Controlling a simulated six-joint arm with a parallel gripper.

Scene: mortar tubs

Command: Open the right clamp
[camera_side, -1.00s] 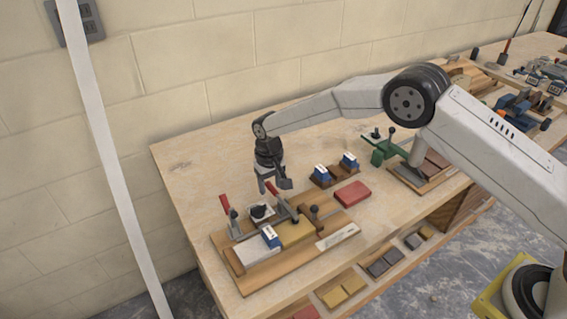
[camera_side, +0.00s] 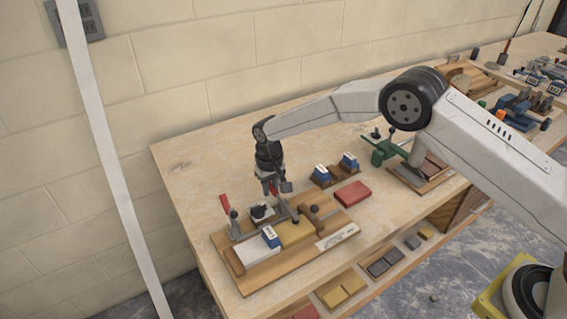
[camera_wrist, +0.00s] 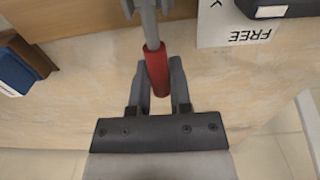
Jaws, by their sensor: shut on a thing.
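The right clamp (camera_side: 287,209) is a grey metal clamp with a red handle on the wooden fixture board (camera_side: 250,282). My gripper (camera_side: 274,188) is over the back edge of that board. In the wrist view my gripper (camera_wrist: 160,76) has one finger on each side of the red handle (camera_wrist: 155,62) and is shut on it. In the side view only a small piece of that handle shows between the fingers. The left clamp (camera_side: 233,222) stands left of it with its red handle (camera_side: 225,203) raised.
A brown holder with blue boxes (camera_side: 321,172) and a red block (camera_side: 352,192) are to the right. The table at the back left is clear.

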